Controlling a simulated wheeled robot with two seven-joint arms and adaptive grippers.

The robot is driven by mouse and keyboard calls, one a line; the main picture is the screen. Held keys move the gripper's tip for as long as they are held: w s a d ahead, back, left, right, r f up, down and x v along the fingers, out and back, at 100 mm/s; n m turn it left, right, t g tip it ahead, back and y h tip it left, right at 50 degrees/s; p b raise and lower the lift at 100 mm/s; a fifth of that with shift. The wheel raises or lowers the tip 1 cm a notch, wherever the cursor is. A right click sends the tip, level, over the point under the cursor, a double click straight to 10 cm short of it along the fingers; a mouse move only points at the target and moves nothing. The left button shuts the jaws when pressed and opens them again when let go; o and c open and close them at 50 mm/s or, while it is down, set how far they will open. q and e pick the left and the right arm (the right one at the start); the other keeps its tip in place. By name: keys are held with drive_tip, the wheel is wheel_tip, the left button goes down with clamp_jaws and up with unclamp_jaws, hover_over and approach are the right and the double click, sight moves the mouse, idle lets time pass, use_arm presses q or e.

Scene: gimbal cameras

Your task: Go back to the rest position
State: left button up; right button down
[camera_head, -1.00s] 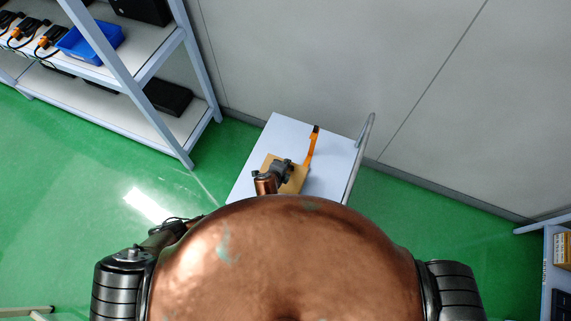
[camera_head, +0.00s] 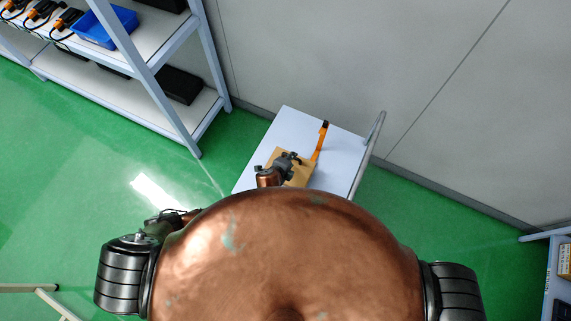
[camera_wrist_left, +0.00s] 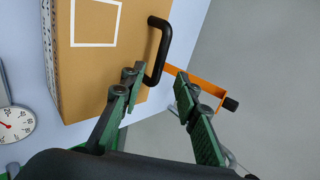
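My left gripper (camera_head: 287,160) is over the white cart top, above a brown box (camera_head: 303,172). In the left wrist view my left gripper (camera_wrist_left: 158,80) is open, with its two green-and-black fingers apart and nothing between the tips. The brown box (camera_wrist_left: 95,60) has a white square outline and a black handle (camera_wrist_left: 160,50) just beyond the fingertips; I cannot tell if they touch. My right gripper is not in view; only my right shoulder shows at the lower right of the head view.
The white cart (camera_head: 290,125) stands by a grey wall, with a metal rail (camera_head: 368,155). An orange tool (camera_head: 320,143) lies on it. A round gauge (camera_wrist_left: 15,122) is beside the box. A shelf with a blue bin (camera_head: 105,27) stands left. Green floor is open at left.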

use_arm(q)
drive_tip(key=s+a+r+n, duration=0.5)
drive_tip(key=s+a+r, duration=0.1)
drive_tip(key=r, duration=0.2)
drive_tip(key=s+a+r+n+g+y, duration=0.1)
drive_tip(key=s+a+n+y, duration=0.1)
drive_tip(key=s+a+n, duration=0.55)
drive_tip(key=s+a+n+g+y, duration=0.15)
drive_tip(key=s+a+n, duration=0.3)
drive_tip(key=a, duration=0.65)
drive_tip(key=s+a+r+n+g+y, duration=0.1)
drive_tip(key=s+a+n+g, duration=0.1)
drive_tip(key=s+a+n, duration=0.65)
wheel_tip(320, 180, down, 35)
drive_tip(key=s+m+g+b, duration=0.1)
drive_tip(key=m+b, duration=0.3)
drive_tip(key=s+f+g+b, duration=0.1)
drive_tip(key=s+f+b, duration=0.2)
drive_tip(key=s+f, duration=1.6)
drive_tip(key=shift+d+h, duration=0.15)
drive_tip(key=shift+h, duration=0.2)
